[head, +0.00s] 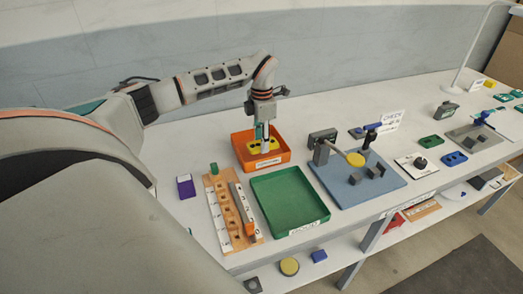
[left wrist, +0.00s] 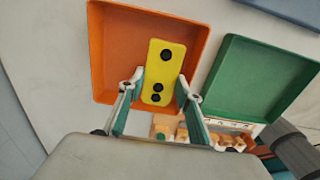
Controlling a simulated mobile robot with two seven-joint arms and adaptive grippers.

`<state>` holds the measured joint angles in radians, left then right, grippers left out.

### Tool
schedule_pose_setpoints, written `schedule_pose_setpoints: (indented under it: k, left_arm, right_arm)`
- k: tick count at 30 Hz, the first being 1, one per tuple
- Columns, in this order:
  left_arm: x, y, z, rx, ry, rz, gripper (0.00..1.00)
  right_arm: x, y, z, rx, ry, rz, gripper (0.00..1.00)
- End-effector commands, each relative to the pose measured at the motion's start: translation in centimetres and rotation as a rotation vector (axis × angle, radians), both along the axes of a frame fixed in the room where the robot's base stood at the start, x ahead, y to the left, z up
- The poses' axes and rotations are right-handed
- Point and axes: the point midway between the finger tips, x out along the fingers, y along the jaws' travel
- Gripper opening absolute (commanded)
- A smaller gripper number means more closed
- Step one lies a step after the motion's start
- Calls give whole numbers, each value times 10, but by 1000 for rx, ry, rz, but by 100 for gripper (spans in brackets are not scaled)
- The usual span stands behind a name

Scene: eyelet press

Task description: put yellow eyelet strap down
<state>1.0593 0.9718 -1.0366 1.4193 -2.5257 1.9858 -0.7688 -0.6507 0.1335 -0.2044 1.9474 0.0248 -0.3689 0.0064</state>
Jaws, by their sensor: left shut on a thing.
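I cannot tell whether the strap touches the tray floor. My right gripper is not in view.
A green tray (head: 290,204) stands just in front of the orange one. A wooden rack (head: 218,212) and a purple box (head: 186,187) are to the left. A blue board (head: 340,186) with a press stands to the right. The table behind the orange tray is clear.

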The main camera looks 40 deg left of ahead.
Motion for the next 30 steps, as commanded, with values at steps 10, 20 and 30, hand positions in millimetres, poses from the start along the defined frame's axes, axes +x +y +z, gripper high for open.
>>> schedule_pose_setpoints:
  k: [10, 20, 30]
  left_arm:
    - [-1, 0, -33, 0, 2, 0, 13]
    - [0, 0, -43, 0, -1, -1, 13]
    - [0, 0, -45, 1, 0, -1, 41]
  right_arm:
    - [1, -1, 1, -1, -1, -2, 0]
    - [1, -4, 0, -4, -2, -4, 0]
    - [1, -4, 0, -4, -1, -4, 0]
